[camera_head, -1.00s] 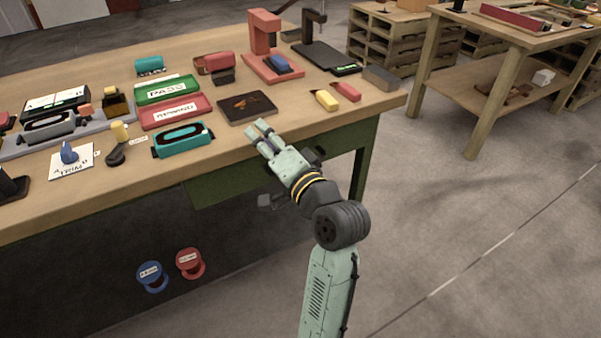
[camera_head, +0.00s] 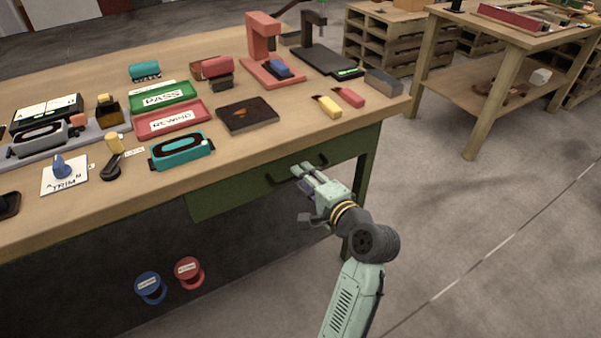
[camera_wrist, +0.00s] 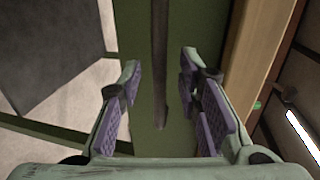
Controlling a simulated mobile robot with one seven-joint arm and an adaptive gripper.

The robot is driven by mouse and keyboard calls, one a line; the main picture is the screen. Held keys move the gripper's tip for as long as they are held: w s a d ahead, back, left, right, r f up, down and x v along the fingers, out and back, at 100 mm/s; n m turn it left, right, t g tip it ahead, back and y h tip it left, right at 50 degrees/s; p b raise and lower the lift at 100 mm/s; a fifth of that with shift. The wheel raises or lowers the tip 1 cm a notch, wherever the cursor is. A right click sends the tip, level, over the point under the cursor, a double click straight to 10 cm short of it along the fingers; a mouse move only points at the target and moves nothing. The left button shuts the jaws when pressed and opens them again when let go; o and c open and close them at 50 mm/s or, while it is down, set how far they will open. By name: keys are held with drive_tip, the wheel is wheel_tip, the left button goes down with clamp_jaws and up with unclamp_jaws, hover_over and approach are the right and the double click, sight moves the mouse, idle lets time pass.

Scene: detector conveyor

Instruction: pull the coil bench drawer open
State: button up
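The coil bench drawer (camera_head: 228,196) is a green front under the wooden bench top, and it looks shut. A dark handle (camera_head: 275,180) shows on both sides of my fingers in the head view; its middle is hidden behind them. My gripper (camera_head: 303,170) is in front of the drawer at handle height. In the wrist view my gripper (camera_wrist: 159,72) is open, its purple-padded fingers apart. A dark bar, apparently the handle (camera_wrist: 160,60), runs lengthwise between them against the green front. I cannot tell whether a finger touches it.
The bench top (camera_head: 300,118) overhangs just above my gripper and carries trays, tools and blocks. A blue cup (camera_head: 150,287) and a red cup (camera_head: 189,271) are low at the left. The floor (camera_head: 480,220) to the right is clear up to a second wooden table (camera_head: 510,75).

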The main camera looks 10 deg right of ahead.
drive_tip(key=shift+x, duration=1.25)
drive_tip(key=shift+c, duration=0.5)
clamp_jaws()
